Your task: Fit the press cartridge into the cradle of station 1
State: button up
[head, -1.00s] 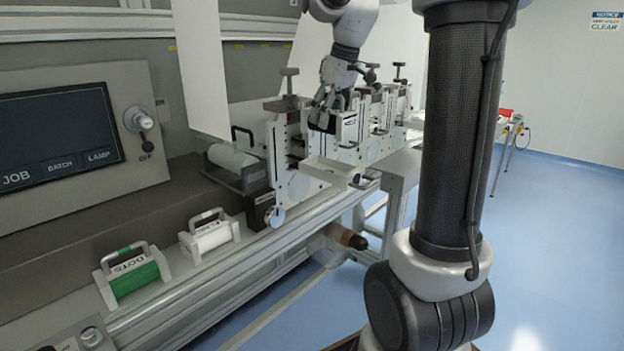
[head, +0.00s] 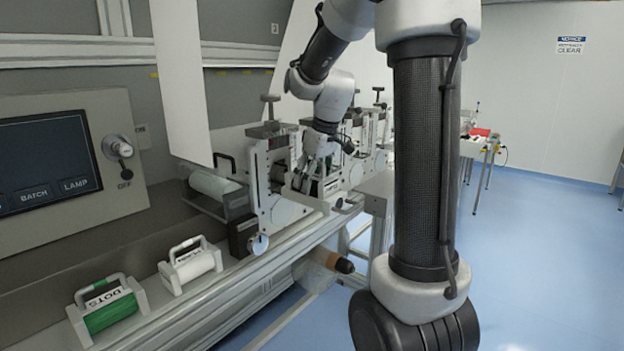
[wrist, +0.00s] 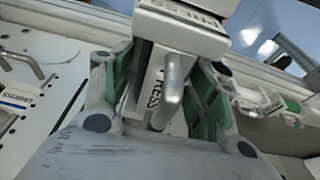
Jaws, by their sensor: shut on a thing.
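My gripper (wrist: 163,88) is shut on the press cartridge (wrist: 150,92), a pale block with a metal handle and a PRESS label, between its green-padded fingers. In the head view my gripper (head: 318,172) is low among the white station frames, and the cartridge is mostly hidden there. The nearest station frame (head: 262,190) stands just left of my gripper. A white block (wrist: 185,28) with a PRESS label lies beyond the fingers in the wrist view. I cannot read station numbers or tell whether the cartridge touches a cradle.
A green DOTS cartridge (head: 105,308) and a white cartridge (head: 190,264) stand on the front ledge at left. A roller (head: 212,188) is left of the stations. A control panel (head: 60,165) is at far left. The blue floor at right is open.

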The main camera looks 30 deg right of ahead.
jog(key=o, duration=1.4)
jog(key=shift+f, duration=0.1)
jog(key=v, duration=1.1)
jog(key=shift+d+r, duration=0.1)
jog(key=shift+r, duration=0.15)
jog(key=shift+s+r, duration=0.15)
jog(key=shift+r, duration=0.1)
jog(key=s+a+f+m, duration=0.1)
jog(key=s+a+f, duration=0.1)
jog(key=s, duration=0.5)
jog(key=s+a+f+m+t, duration=0.1)
jog(key=s+a+f, duration=0.1)
jog(key=s, duration=0.4)
jog(key=s+a+f+m+h, duration=0.1)
jog(key=s+a+f+m, duration=0.1)
jog(key=s+f, duration=0.2)
jog(key=shift+s+a+f, duration=0.1)
jog(key=shift+s+f, duration=0.05)
jog(key=shift+s, duration=0.75)
jog(key=shift+s+f, duration=0.15)
jog(key=shift+s, duration=0.75)
